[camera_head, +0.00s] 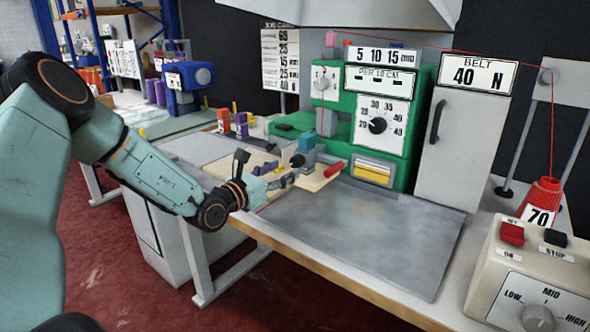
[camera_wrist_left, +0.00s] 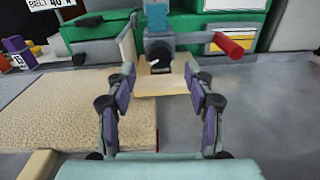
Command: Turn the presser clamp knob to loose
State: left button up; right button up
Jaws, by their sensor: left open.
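My left gripper (camera_head: 277,180) reaches in from the left at the front of the green machine (camera_head: 343,113). In the left wrist view the gripper (camera_wrist_left: 160,80) has its two fingers spread with nothing between them. A small dark knob with a white pointer mark (camera_wrist_left: 159,57), likely the presser clamp knob, shows just beyond the fingertips, in line with the gap. It sits on a grey block under a teal post (camera_wrist_left: 157,16). My right gripper is not in view.
A red handle (camera_wrist_left: 230,45) sticks out right of the knob. A cream plate (camera_wrist_left: 165,80) lies below it, and a beige rug piece (camera_wrist_left: 70,110) lies left. The grey metal worktop (camera_head: 360,235) is clear. A white control box (camera_head: 530,280) stands at right.

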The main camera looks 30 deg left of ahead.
aim_at(293, 163)
pick_arm(q)
jog(key=w+b, duration=0.1)
jog(key=w, duration=0.1)
jog(key=shift+w, duration=0.4)
jog(key=shift+w+d+b, duration=0.25)
jog(key=shift+w+b, duration=0.05)
jog(key=shift+w, duration=0.6)
jog(key=shift+s, duration=0.1)
jog(key=shift+r, duration=0.1)
